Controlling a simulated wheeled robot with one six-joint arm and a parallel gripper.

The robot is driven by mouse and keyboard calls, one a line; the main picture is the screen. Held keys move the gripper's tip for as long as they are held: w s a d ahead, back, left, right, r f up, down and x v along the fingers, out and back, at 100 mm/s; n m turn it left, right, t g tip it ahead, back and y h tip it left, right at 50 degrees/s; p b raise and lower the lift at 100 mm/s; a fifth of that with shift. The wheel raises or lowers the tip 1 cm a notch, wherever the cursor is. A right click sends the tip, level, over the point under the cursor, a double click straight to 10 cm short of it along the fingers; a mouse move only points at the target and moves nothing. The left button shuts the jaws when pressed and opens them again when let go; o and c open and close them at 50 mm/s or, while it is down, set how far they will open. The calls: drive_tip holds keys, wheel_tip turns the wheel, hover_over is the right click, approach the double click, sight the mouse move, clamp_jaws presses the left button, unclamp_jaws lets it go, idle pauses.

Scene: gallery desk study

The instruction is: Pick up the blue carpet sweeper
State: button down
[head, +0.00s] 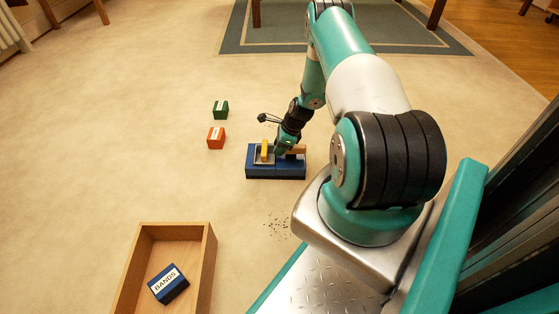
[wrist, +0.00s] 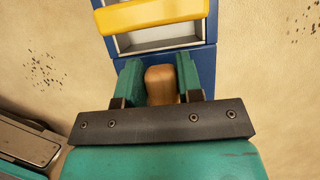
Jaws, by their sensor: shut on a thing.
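The blue carpet sweeper (head: 262,173) lies on the beige floor in front of me, with a yellow bar across a light panel on its top and a wooden grip (head: 297,149) at its right. In the wrist view its blue body (wrist: 206,62) and yellow bar (wrist: 150,16) show at the top. My gripper (wrist: 160,82) is shut on the wooden grip (wrist: 160,84), with a green finger on each side of it. In the head view my gripper (head: 284,147) is over the sweeper. I cannot tell whether the sweeper is clear of the floor.
A green box (head: 221,110) and an orange box (head: 216,138) stand on the floor to the left. A wooden tray (head: 208,262) at the lower left holds a blue box marked BANDS (head: 168,284). Dark crumbs (head: 278,226) lie in front of the sweeper. A bordered rug (head: 400,35) lies behind.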

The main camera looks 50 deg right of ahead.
drive_tip(key=shift+r, duration=0.1)
wheel_tip(320, 180, up, 20)
drive_tip(key=p, duration=1)
drive_tip(key=shift+p, duration=0.3)
